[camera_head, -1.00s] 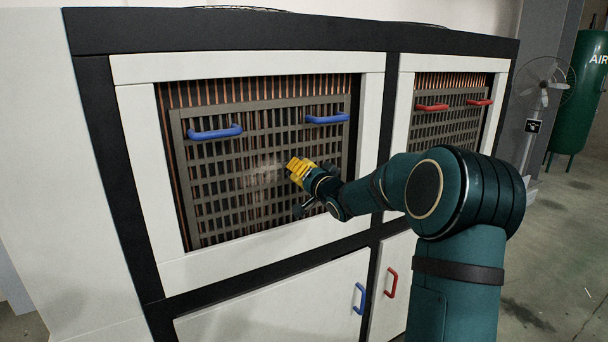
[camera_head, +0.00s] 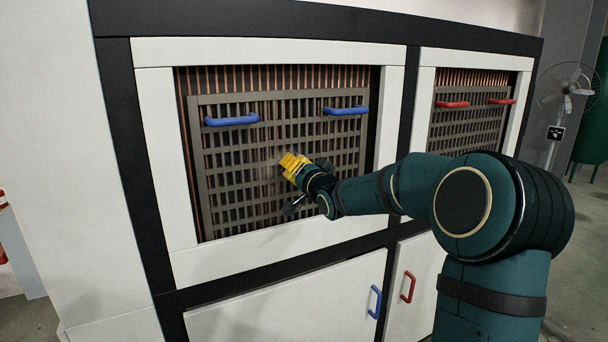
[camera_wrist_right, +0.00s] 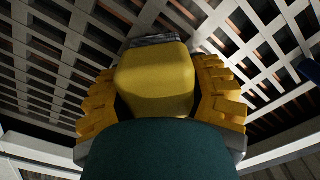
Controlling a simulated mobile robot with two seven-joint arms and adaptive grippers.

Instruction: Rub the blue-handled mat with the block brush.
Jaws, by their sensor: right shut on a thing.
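The blue-handled mat is a grey lattice panel (camera_head: 222,182) upright in the left opening of the cabinet, with two blue handles (camera_head: 232,120) near its top. My right gripper (camera_head: 292,165) has yellow fingers and is at the middle of this mat. In the wrist view the right gripper (camera_wrist_right: 160,100) is shut on the block brush, a yellow block (camera_wrist_right: 155,78) with a grey bristle end (camera_wrist_right: 158,40) towards the lattice. Whether the bristles touch the mat I cannot tell. My left gripper is not in view.
A second lattice mat with red handles (camera_head: 452,104) is in the right opening. White frames (camera_head: 150,150) border both openings. Below are doors with a blue handle (camera_head: 375,301) and a red handle (camera_head: 408,287). A fan (camera_head: 566,92) stands at the right.

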